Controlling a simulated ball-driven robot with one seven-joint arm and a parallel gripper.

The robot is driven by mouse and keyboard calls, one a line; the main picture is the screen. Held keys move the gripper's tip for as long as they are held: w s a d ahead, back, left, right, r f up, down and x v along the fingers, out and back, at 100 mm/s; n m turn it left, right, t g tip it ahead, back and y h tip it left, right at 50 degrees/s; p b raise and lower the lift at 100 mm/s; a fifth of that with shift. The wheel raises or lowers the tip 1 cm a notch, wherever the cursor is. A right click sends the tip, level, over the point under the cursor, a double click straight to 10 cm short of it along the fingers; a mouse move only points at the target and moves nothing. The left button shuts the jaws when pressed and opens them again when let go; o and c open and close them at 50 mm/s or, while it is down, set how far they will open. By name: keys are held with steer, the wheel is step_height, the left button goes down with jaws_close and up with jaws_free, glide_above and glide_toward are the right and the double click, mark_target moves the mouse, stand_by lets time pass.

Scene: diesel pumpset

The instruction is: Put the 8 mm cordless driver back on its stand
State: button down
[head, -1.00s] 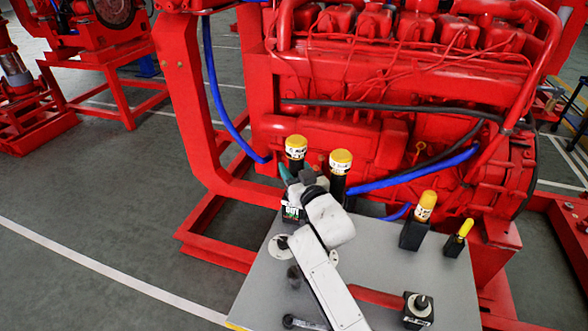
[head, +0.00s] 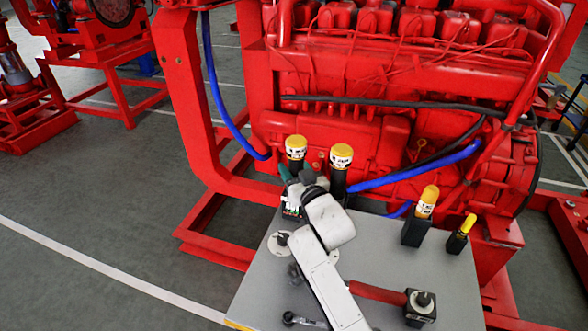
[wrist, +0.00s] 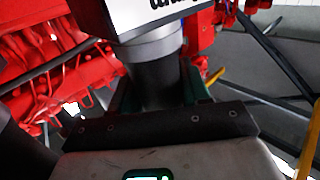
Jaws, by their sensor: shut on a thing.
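My gripper (head: 289,185) is at the back left of the grey table, beside two yellow-capped black cylinders. In the wrist view its green-edged fingers (wrist: 158,95) are shut around a dark cylinder with a grey collar and a white block with black lettering, which I take to be the cordless driver (wrist: 152,50). In the head view my wrist hides most of the held thing; a dark part with white lettering (head: 291,206) shows just below the gripper. Its 8 mm marking cannot be read. I cannot tell which thing is its stand.
Yellow-capped cylinders (head: 296,152) (head: 341,168) stand close to my gripper. Black holders with yellow-topped tools (head: 416,232) (head: 457,243) stand at right. The red engine (head: 370,80) rises behind. The table's middle (head: 385,255) is clear.

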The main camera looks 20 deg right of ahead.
steer(key=shift+c, duration=2.4)
jaws_free()
steer(key=shift+f, duration=0.3)
steer(key=s, duration=0.3)
steer(key=s+p, duration=0.1)
steer(key=s, duration=0.3)
steer(key=s+d, duration=0.1)
steer(key=s, duration=0.2)
steer(key=shift+s+r, duration=0.2)
steer(key=shift+s, duration=0.2)
steer(key=shift+p, duration=0.35)
